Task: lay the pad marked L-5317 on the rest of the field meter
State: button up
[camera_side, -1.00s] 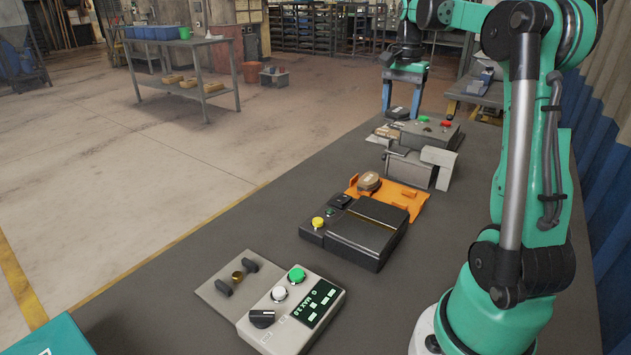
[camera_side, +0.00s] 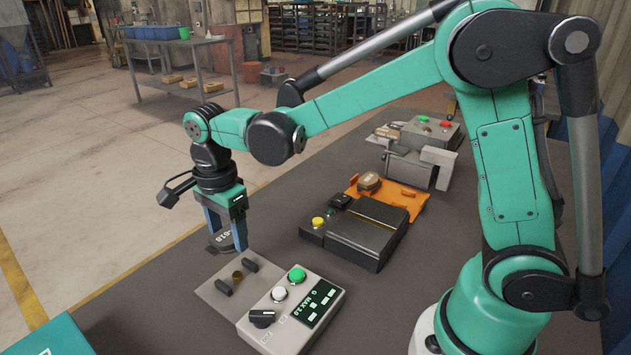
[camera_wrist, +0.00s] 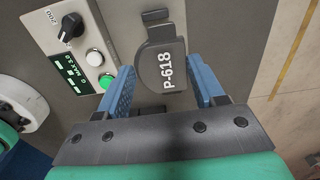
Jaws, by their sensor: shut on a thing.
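My gripper (camera_side: 226,246) is shut on a dark grey pad (camera_side: 220,238), held above the rest plate (camera_side: 208,287) of the field meter (camera_side: 290,318). I see no L-5317 marking. The meter is a pale grey box with a black knob, white and green buttons and a dark display. The meter also shows in the wrist view (camera_wrist: 58,35).
A black device (camera_side: 362,236) with a yellow button stands behind the meter. Beyond it are an orange fixture (camera_side: 402,197) holding a round brown piece (camera_side: 368,181) and a grey unit (camera_side: 430,132) with green and red buttons. A teal box (camera_side: 50,338) is at front left.

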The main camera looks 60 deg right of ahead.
jog(key=shift+f, duration=3.05)
jog(key=shift+f, duration=0.35)
jog(key=o, duration=1.5)
jog(key=shift+c, duration=0.2)
jog(key=shift+r, duration=0.1)
